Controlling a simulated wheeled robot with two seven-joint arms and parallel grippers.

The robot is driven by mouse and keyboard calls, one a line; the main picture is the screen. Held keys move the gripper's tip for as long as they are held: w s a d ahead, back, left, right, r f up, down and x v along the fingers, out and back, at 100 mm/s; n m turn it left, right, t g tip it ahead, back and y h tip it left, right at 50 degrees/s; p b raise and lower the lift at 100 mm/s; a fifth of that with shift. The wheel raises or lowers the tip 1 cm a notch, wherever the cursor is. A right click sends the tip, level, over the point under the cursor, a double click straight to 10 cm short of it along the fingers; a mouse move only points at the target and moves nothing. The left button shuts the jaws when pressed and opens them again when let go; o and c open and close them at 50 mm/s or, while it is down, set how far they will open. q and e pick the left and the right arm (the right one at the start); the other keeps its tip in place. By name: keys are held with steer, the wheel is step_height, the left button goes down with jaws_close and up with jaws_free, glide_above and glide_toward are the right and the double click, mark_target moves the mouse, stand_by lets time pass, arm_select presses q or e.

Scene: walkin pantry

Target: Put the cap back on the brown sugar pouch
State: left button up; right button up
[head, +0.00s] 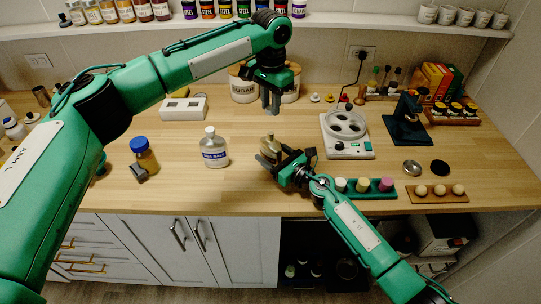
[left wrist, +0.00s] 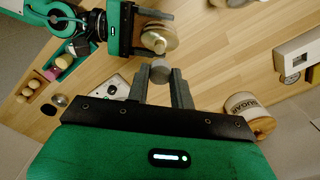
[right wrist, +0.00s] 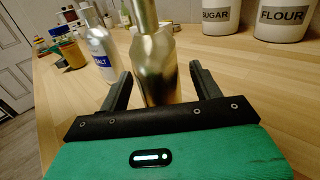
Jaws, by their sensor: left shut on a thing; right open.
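The brown sugar pouch (right wrist: 155,75) is gold and metallic. It stands upright on the counter between the open fingers of my right gripper (right wrist: 160,85), its top cut off by the right wrist view. In the head view the pouch (head: 270,144) is small, beside my right gripper (head: 270,158). The left wrist view shows the pouch (left wrist: 158,32) from above, with a pale spout. My left gripper (head: 270,108) points down, farther back and higher. It is shut on a small grey round cap (left wrist: 160,72), seen between its fingertips in the left wrist view.
A sea salt bottle (head: 213,150) and blue-lidded jar (head: 145,155) stand to the left. Behind are the sugar canister (head: 243,86) and a white block (head: 183,108). A white appliance (head: 346,137) and a green rack (head: 376,187) stand to the right. Bare counter surrounds the pouch.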

steer(key=shift+w+a, duration=0.25)
steer(key=shift+w, duration=0.05)
steer(key=shift+c, duration=0.3)
jaws_close()
arm_select(q)
glide_above(271, 132)
steer(key=shift+f, duration=2.45)
steer(key=shift+s, duration=0.1)
steer(key=shift+f, duration=0.95)
steer(key=shift+f, duration=0.55)
